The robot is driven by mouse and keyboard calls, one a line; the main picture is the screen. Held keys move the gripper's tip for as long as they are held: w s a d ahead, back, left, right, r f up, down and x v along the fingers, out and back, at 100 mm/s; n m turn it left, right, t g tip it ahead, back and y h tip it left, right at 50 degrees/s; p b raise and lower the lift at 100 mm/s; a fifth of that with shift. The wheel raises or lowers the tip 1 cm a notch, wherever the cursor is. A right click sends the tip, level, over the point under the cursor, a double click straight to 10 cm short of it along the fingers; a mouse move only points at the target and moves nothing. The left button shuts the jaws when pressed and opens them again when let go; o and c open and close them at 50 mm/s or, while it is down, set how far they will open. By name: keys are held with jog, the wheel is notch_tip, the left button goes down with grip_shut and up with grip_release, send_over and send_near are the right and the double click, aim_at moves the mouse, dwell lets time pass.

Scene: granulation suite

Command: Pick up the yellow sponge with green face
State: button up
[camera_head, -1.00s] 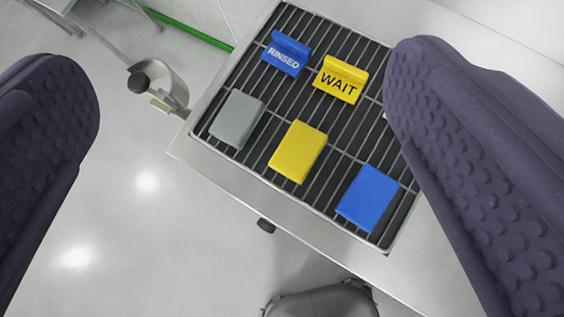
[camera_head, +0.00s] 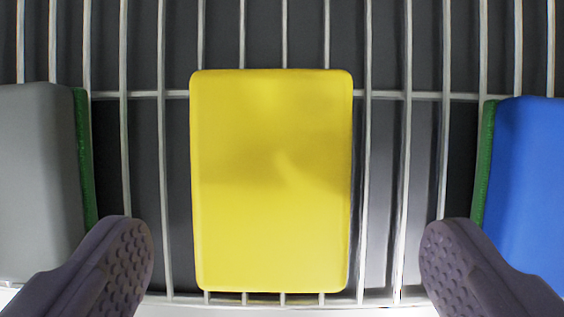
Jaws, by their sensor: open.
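The yellow sponge (camera_head: 270,180) lies flat on a wire rack in the middle of the view, its plain yellow side up. Its green face is hidden from here. My gripper (camera_head: 284,270) is open and empty. One fingertip is to the left of the sponge's lower part and the other to the right, with a gap on each side. Neither finger touches the sponge in this view.
A grey sponge (camera_head: 38,180) with a green face lies to the left, close to my left finger. A blue sponge (camera_head: 528,190) with a green face lies to the right, close to my right finger. The rack's metal wires (camera_head: 405,150) run over a dark tray.

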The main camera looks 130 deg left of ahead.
aim_at(271, 199)
jog(key=x, duration=0.1)
jog(key=b+x, duration=0.1)
jog(key=x, duration=0.1)
jog(key=b+x, duration=0.1)
jog(key=shift+w+a+f, duration=0.2)
jog(key=shift+w, duration=0.1)
jog(key=shift+w+d+f, duration=0.1)
jog(key=shift+d, duration=0.05)
jog(key=shift+f, duration=0.15)
jog(key=c, duration=1)
